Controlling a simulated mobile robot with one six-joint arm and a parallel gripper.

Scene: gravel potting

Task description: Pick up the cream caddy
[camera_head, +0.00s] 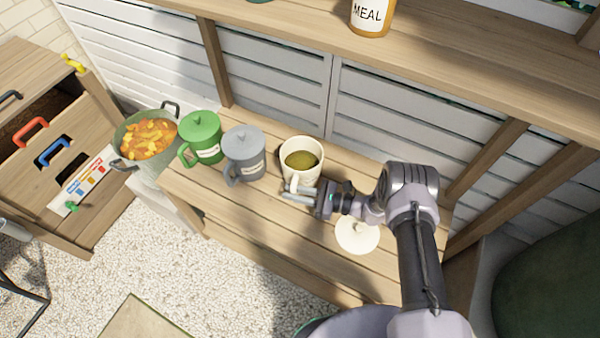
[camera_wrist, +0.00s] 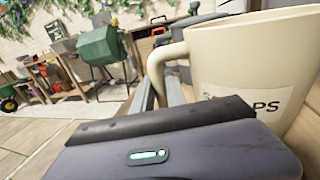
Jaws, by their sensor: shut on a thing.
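The cream caddy (camera_head: 303,154) stands upright and open on the wooden bench, with dark olive-brown contents inside. My gripper (camera_head: 299,193) is at its front, shut on its handle. In the wrist view the cream caddy (camera_wrist: 245,62) fills the right side, with a label partly reading "PS", and its handle (camera_wrist: 158,68) drops between the fingers of my gripper (camera_wrist: 168,92). The cream lid (camera_head: 358,235) lies on the bench to the right, beside my arm.
A grey lidded caddy (camera_head: 244,154) and a green lidded caddy (camera_head: 201,138) stand to the left. A pot of orange pieces (camera_head: 149,138) is further left. A shelf (camera_head: 450,57) with a "MEAL" jar (camera_head: 371,16) overhangs the back.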

